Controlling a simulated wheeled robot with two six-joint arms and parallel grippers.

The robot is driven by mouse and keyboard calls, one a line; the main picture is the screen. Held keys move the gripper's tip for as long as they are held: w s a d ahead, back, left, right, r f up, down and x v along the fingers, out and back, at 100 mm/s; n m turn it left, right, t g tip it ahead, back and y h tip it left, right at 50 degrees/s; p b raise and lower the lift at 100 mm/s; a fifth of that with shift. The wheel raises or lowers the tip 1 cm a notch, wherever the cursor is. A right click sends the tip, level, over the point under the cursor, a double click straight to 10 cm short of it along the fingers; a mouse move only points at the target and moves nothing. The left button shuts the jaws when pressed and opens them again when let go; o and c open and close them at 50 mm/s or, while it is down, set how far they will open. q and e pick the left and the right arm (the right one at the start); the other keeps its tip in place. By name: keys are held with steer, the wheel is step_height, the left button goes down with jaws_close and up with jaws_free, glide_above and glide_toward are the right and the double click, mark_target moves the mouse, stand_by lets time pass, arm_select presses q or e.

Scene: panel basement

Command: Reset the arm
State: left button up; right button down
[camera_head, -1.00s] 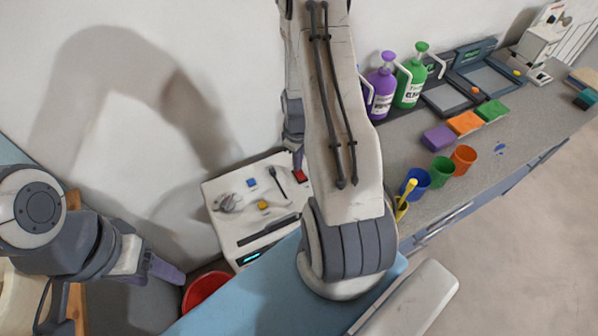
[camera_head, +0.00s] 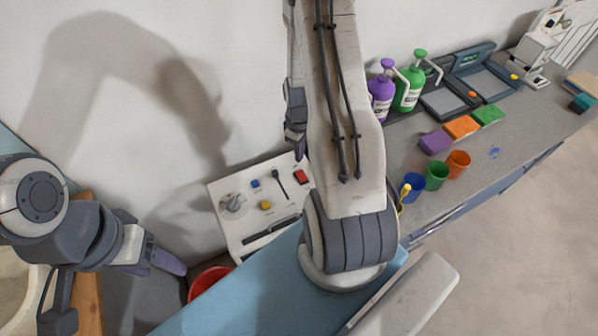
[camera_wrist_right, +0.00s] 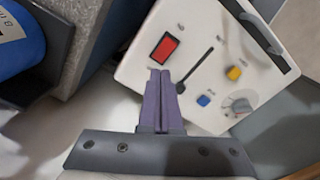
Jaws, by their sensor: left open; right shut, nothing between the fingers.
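My right arm comes down the middle of the head view. Its gripper (camera_head: 299,150) is shut and empty, above the far right corner of the white control panel (camera_head: 232,226). In the right wrist view its purple fingers (camera_wrist_right: 161,75) are together, and their tips appear just below the red switch (camera_wrist_right: 164,48); the head view shows them apart from that switch (camera_head: 301,176). The panel also bears a black lever (camera_head: 280,182), a blue button (camera_head: 255,183), a yellow button (camera_head: 265,205) and a grey knob (camera_head: 233,203). My left gripper (camera_head: 168,262) is open and empty at the left.
A red bucket (camera_head: 207,281) stands below the panel. The grey counter (camera_head: 520,130) at right holds purple (camera_head: 381,95) and green (camera_head: 407,88) bottles, several coloured cups, sponges and trays. A wall stands close behind the panel. Floor at lower right is clear.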

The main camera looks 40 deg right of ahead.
steer(key=s+a+r+n+b, duration=0.1)
steer(key=a+r, duration=0.6)
steer(key=a, duration=0.4)
steer(key=a+r+n, duration=0.1)
steer(key=a+r, duration=0.6)
steer(key=a, duration=0.4)
steer(key=s+a+r, duration=0.2)
steer(key=s+a, duration=0.1)
steer(key=s, duration=0.2)
steer(key=s+a+r+n, duration=0.1)
steer(key=s+a+r, duration=0.2)
steer(key=s, duration=0.2)
steer(key=s+a+r+n+y+b, duration=0.1)
steer(key=s+a+r, duration=0.1)
steer(key=s, duration=0.3)
steer(key=shift+s+a+r, duration=0.15)
steer(key=shift+a+r, duration=0.1)
steer(key=shift+a, duration=0.25)
